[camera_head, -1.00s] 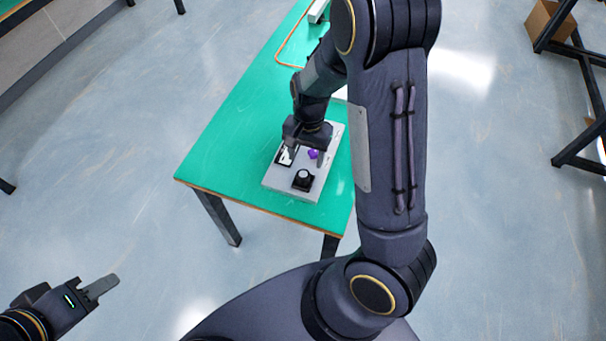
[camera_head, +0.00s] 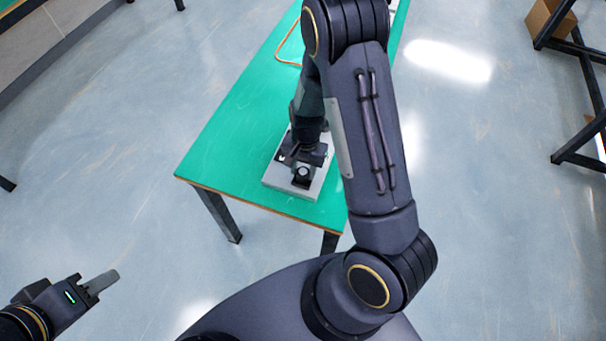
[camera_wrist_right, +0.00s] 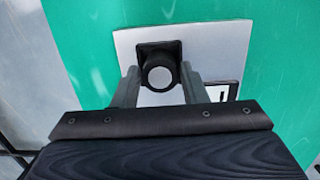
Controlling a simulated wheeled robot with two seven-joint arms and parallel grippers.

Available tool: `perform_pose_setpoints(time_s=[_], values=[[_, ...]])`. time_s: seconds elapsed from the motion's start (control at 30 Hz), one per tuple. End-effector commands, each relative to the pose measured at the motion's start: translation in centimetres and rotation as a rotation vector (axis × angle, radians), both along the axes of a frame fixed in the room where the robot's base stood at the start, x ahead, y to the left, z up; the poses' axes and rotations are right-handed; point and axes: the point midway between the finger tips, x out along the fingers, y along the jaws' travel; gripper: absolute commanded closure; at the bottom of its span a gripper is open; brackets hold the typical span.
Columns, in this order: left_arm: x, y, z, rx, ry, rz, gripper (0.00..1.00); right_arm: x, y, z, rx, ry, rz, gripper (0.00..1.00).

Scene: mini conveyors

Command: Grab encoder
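The task's encoder appears to be the black square-based part with a round, light-topped knob (camera_head: 303,171), standing near the front end of a pale board (camera_head: 275,183). In the right wrist view the encoder (camera_wrist_right: 160,75) stands between the two fingers of my right gripper (camera_wrist_right: 160,88). The fingers are apart, one on each side of it, with no clear sign of a grip. In the head view my right gripper (camera_head: 303,170) is over the board and partly hides it. My left gripper (camera_head: 104,282) is at the lower left, off the table, with its finger gap not visible.
The board lies on a green table (camera_head: 225,150) near its front edge, with bare table to its left. A black-framed light rectangle (camera_wrist_right: 222,91) lies on the board. A cardboard box (camera_head: 551,20) and dark frame stand at the far right.

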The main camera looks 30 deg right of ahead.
Motion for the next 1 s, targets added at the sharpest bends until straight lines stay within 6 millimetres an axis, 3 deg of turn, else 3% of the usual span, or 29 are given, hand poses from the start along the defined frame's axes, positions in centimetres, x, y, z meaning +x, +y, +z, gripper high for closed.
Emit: perform_pose_setpoints(time_s=[0.03, 0.23, 0.63, 0.77, 1.0], values=[[0.0, 0.0, 0.0, 0.000, 0.000, 0.000, 0.64, 0.0, 0.0, 0.0, 0.000, 0.000, 0.000, 0.68], [0.0, 0.0, 0.0, 0.000, 0.000, 0.000, 0.64, 0.0, 0.0, 0.0, 0.000, 0.000, 0.000, 0.92], [0.0, 0.0, -0.3, 0.000, 0.000, 0.000, 0.64, 0.1, 0.0, 1.0, 0.000, -0.004, 0.002, 0.93], [0.0, 0.0, -0.7, 0.000, 0.000, 0.000, 0.64, 0.2, 0.1, 2.9, 0.001, -0.007, 0.002, 0.93], [0.0, 0.0, -0.6, 0.000, 0.000, 0.000, 0.64, -3.6, -2.0, 8.5, 0.003, -0.009, -0.001, 0.93]])
